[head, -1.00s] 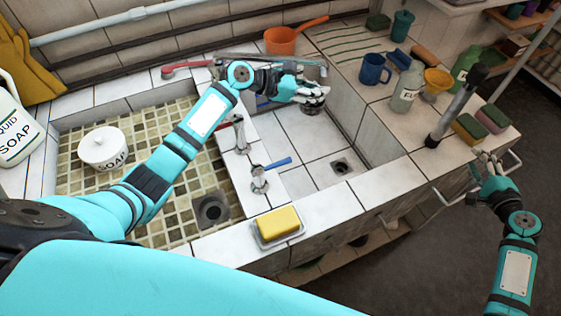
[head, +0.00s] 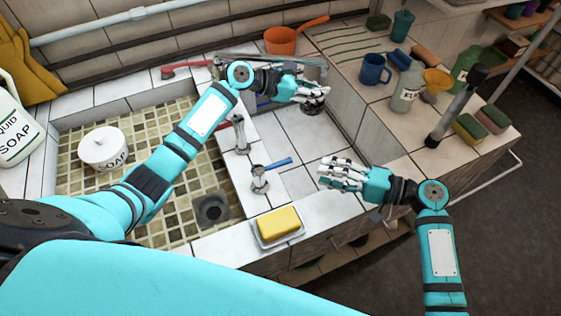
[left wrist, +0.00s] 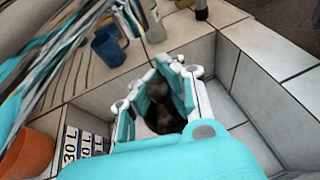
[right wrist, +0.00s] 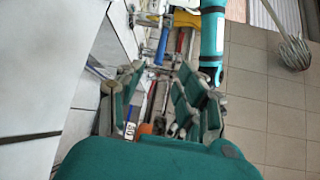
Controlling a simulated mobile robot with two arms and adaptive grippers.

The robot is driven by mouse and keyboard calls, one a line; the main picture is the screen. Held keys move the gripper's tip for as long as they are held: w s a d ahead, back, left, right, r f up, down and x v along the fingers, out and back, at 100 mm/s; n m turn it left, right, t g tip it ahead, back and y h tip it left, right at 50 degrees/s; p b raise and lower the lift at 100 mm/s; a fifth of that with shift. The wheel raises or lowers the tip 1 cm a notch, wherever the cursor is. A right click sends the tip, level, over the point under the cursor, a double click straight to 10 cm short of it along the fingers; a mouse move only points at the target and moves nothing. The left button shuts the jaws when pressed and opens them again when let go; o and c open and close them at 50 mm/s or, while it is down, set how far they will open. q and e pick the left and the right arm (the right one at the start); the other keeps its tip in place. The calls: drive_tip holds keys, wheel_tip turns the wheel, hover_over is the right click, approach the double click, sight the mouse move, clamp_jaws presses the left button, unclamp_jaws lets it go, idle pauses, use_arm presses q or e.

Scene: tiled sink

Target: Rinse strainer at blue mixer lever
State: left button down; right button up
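My left gripper (head: 318,92) is over the back of the right basin, its fingers closed around a dark round thing that looks like the strainer (head: 312,108). It also shows dark between the fingers in the left wrist view (left wrist: 160,115); most of it is hidden by them. The blue mixer lever (head: 279,163) sits on a metal tap on the divider between the basins, pointing right. My right gripper (head: 326,172) is open and empty above the front of the right basin, to the right of the lever. The lever also shows in the right wrist view (right wrist: 162,47).
A yellow sponge (head: 278,222) lies on a dish at the front rim. Another tap (head: 240,133) stands behind the blue-levered one. The left basin holds a white soap pot (head: 103,148). A blue mug (head: 375,69), bottles and a dark upright cylinder (head: 455,110) line the right counter.

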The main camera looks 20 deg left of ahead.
sight(281, 162)
drive_tip(key=a, duration=0.4)
drive_tip(key=a+f, duration=0.1)
drive_tip(key=a, duration=0.7)
drive_tip(key=shift+s+f, duration=0.15)
drive_tip(key=shift+f, duration=0.15)
drive_tip(key=shift+d, duration=0.1)
clamp_jaws()
drive_tip(key=shift+f, duration=0.1)
